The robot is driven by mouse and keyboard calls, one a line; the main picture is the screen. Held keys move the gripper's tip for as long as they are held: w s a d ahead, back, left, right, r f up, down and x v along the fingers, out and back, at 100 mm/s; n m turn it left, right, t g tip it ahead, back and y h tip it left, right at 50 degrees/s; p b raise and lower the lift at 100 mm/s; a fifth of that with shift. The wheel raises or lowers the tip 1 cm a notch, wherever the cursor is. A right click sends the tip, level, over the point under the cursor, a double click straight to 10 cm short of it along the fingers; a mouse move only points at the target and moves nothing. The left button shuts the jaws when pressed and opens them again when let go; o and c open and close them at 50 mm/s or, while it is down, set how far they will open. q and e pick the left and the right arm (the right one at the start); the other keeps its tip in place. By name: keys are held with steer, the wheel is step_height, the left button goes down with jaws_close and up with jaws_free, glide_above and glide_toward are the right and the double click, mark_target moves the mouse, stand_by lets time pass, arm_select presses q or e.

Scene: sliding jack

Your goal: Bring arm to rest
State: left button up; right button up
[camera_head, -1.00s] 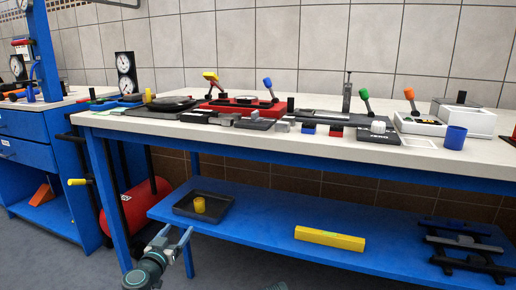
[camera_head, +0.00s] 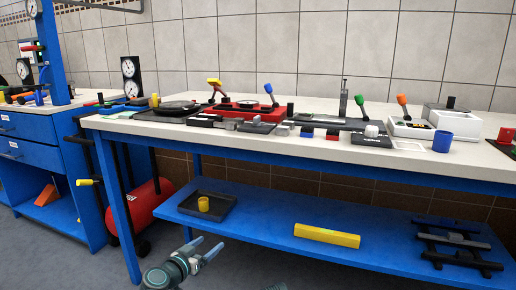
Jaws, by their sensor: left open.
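My left gripper (camera_head: 208,249) shows at the bottom of the head view, left of centre. It is open and empty, its fingers pointing up and to the right. It appears low, in front of the workbench's blue lower shelf (camera_head: 270,217), and touches nothing that I can see. My right gripper is not in view. A small dark shape at the bottom edge is too cut off to identify.
The workbench top (camera_head: 340,164) carries red, black and white fixtures with coloured levers. A dark tray (camera_head: 225,216) with a yellow cylinder (camera_head: 204,204), a yellow bar (camera_head: 327,236) and dark rails (camera_head: 457,241) lie on the lower shelf. A red tank (camera_head: 147,203) stands left.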

arm_select(q)
steer(key=s+d+f+m+g+p, duration=0.1)
steer(key=s+d+f+g+p, duration=0.15)
steer(key=s+d+g, duration=0.35)
steer(key=s+d+f+m+g+p, duration=0.1)
steer(key=s+d+f+g+p, duration=0.1)
steer(key=s+d+g+p, duration=0.35)
steer(key=s+a+n+g+y+p, duration=0.1)
steer(key=s+n+g+y+p, duration=0.2)
steer(key=s+y, duration=0.6)
step_height(320, 180, up, 38)
steer(key=s+h+p, duration=0.1)
steer(key=s+p, duration=0.1)
steer(key=p, duration=3.6)
steer(key=shift+s+a+f+p, duration=0.15)
steer(key=shift+s+a+p, duration=0.25)
steer(key=shift+a, duration=0.05)
